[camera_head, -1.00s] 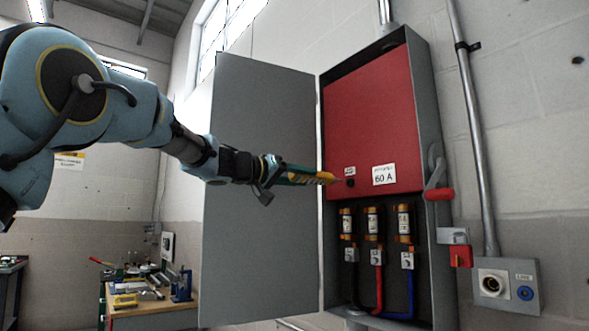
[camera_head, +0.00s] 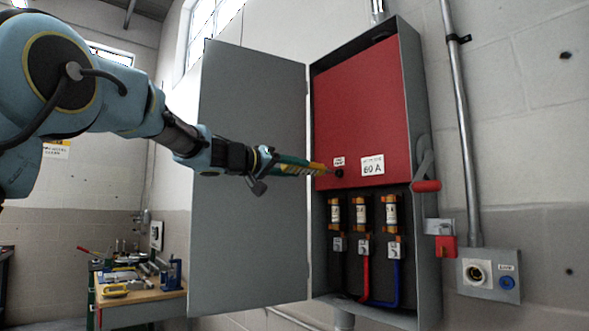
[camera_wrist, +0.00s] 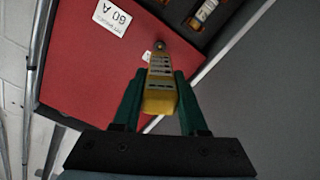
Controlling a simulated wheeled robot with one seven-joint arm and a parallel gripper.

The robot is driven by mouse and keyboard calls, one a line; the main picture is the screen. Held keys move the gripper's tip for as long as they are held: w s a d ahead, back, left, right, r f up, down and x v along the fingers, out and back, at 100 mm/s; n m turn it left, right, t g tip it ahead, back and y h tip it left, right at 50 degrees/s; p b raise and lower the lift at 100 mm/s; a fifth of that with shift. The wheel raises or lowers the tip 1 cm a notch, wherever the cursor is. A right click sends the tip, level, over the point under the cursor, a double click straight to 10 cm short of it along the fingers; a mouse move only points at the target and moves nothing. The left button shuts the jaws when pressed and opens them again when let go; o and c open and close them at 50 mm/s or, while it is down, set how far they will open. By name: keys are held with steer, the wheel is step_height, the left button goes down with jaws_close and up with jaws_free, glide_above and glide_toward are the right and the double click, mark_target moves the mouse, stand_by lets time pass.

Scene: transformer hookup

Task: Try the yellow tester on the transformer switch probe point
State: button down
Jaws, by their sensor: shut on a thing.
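My gripper (camera_head: 290,166) is shut on the yellow tester (camera_head: 316,168), with its green fingers on both sides of it. In the wrist view the tester (camera_wrist: 160,92) points away from the gripper (camera_wrist: 161,100) toward the red panel. The switch box (camera_head: 415,110) is open, and its red panel (camera_head: 355,110) carries a small dark round probe point (camera_head: 339,173) under a small white label. The tester's tip is close to the probe point in the head view. I cannot tell whether they touch. In the wrist view a grey round piece shows at the tester's far end.
The grey box door (camera_head: 250,180) stands open on the left, behind my gripper. Several fuses (camera_head: 361,211) with black, red and blue cables sit below the panel. A red-handled lever (camera_head: 426,186) sticks out on the right. A workbench (camera_head: 140,296) with tools stands at lower left.

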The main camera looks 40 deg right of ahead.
steer(key=shift+d, duration=0.5)
stand_by(0.3)
steer(key=shift+s+b, duration=0.1)
steer(key=shift+b, duration=0.4)
stand_by(1.9)
